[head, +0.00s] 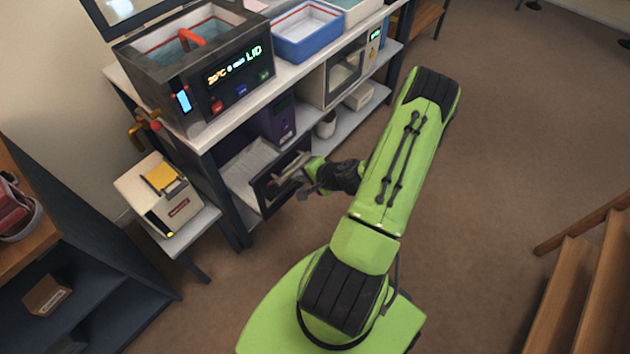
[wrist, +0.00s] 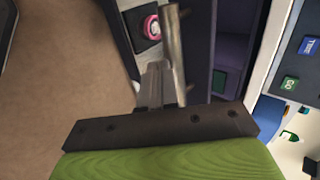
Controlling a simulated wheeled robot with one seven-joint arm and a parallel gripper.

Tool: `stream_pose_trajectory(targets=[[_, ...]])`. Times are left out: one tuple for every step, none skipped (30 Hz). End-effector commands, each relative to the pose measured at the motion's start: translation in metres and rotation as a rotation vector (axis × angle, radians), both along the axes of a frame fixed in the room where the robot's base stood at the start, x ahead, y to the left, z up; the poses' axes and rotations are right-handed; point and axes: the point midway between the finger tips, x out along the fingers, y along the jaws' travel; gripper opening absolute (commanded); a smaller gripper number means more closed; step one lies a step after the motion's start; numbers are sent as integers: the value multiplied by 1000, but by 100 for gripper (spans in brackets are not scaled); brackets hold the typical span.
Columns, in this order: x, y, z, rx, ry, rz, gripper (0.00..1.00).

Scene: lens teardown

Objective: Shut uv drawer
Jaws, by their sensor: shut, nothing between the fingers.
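The uv drawer (head: 272,196) stands pulled out from the purple unit (head: 282,118) on the lower shelf of the bench. Its dark front panel faces my arm, and a pale tray interior shows behind it. In the wrist view a metal bar handle (wrist: 174,45) runs up the picture beside the dark panel. My gripper (head: 301,184) is at the drawer's front; in the wrist view its shut fingers (wrist: 156,82) are beside the handle, with nothing between them. I cannot tell whether they touch the handle.
A bath with a lit display (head: 235,68) and a blue tray (head: 308,32) stand on the bench top. A white oven (head: 327,82) and a cup (head: 326,125) are right of the unit. A small stand holds a beige box (head: 160,200) at left.

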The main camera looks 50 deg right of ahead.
Motion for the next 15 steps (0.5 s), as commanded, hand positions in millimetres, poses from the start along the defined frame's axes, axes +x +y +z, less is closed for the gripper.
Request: stream_pose_trajectory(targets=[[3,0,0,-1,0,1,0],[4,0,0,-1,0,1,0],[5,0,0,-1,0,1,0],[5,0,0,0,1,0,0],[5,0,0,-1,1,-1,0],[5,0,0,-1,1,-1,0],[5,0,0,0,1,0,0],[5,0,0,0,1,0,0],[5,0,0,0,1,0,0],[5,0,0,0,1,0,0],[5,0,0,0,1,0,0],[5,0,0,0,1,0,0],[6,0,0,-1,1,1,0],[7,0,0,-1,0,1,0],[9,0,1,-1,1,2,0]])
